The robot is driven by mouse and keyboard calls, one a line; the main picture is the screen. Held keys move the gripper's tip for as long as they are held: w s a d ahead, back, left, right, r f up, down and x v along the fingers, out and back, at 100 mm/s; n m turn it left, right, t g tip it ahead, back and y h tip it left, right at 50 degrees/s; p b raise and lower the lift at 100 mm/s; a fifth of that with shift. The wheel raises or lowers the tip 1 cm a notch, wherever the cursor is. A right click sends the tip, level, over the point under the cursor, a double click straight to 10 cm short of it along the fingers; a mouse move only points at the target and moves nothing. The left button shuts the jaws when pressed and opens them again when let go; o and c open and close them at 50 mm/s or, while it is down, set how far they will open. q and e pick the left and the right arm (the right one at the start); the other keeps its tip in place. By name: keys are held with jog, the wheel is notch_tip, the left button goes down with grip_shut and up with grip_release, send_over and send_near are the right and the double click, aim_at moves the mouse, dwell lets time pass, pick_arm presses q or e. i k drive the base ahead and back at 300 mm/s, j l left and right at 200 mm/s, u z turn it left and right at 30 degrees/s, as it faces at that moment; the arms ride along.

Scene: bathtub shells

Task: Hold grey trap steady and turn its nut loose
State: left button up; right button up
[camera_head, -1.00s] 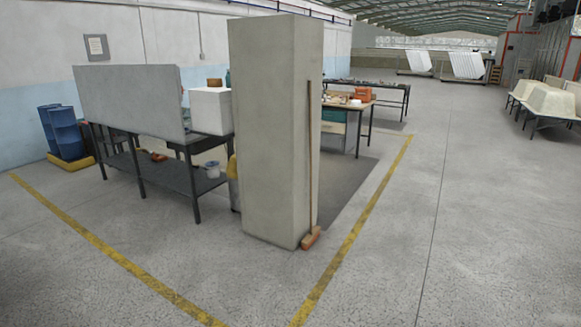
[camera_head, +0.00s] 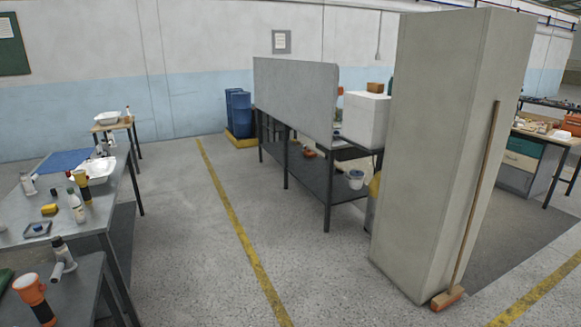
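I cannot pick out the grey trap or its nut for certain. On the near left table stands a small dark-topped piece with a pale pipe-like side arm (camera_head: 62,257). A similar small pale piece (camera_head: 28,185) stands farther back near the left edge. Both are too small to tell what they are. Neither of my grippers is in view.
Grey tables (camera_head: 95,222) at left hold bottles, torches, a yellow sponge (camera_head: 49,209) and a white basin (camera_head: 95,172). A tall pillar (camera_head: 440,150) with a broom (camera_head: 476,200) leaning on it stands right. Clear floor (camera_head: 195,250) with a yellow line lies between.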

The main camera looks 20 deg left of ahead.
aim_at(57, 240)
jog(key=i+j+u, duration=0.15)
jog(key=i+u, duration=0.3)
jog(key=i+j+u, duration=0.1)
jog(key=i+u, duration=0.15)
jog(key=u, duration=0.15)
jog(key=i+l+u, duration=0.1)
jog(key=i+u, duration=0.35)
jog(key=i+j+u, duration=0.1)
jog(key=i+u, duration=0.6)
jog(key=i+l+u, duration=0.2)
jog(key=i+u, duration=0.15)
jog(key=i, duration=0.1)
